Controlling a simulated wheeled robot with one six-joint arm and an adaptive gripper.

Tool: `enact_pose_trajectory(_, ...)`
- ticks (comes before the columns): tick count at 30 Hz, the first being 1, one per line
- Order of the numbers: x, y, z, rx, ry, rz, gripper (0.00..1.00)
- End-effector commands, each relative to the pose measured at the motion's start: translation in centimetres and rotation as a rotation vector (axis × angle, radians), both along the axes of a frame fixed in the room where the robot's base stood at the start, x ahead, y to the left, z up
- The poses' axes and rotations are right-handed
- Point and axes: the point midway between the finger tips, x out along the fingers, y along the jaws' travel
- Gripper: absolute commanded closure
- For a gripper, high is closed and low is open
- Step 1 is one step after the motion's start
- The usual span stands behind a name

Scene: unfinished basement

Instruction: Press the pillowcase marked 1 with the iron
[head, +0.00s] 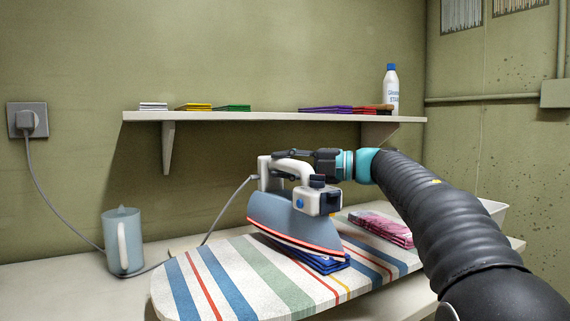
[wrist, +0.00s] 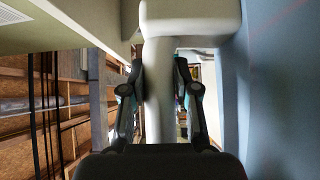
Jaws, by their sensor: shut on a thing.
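My gripper (head: 288,160) is shut on the white handle of the iron (head: 285,222); in the wrist view the handle (wrist: 158,110) stands between the two fingers (wrist: 158,78). The iron has a blue-grey body and a red edge along its base. It is low over a folded blue cloth (head: 325,264) on the striped ironing board (head: 240,268). The iron hides much of this cloth, and I cannot tell whether they touch all over. A folded pink patterned cloth (head: 380,229) lies farther right on the board. I cannot read a number on either cloth.
A blue-grey jug (head: 122,240) stands left of the board, near the iron's cord, which runs to the wall socket (head: 27,121). A shelf (head: 270,117) above holds several folded cloths and a starch bottle (head: 391,90). A white bin (head: 491,211) is behind my arm.

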Motion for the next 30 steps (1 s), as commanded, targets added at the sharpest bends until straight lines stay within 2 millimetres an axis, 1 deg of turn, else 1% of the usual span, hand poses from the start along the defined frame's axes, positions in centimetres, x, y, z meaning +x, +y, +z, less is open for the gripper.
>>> enact_pose_trajectory(14, 0.03, 0.04, 0.0, 0.001, 0.0, 0.0, 1.0)
enact_pose_trajectory(30, -0.7, -0.54, -0.06, -0.001, 0.002, 0.0, 1.0)
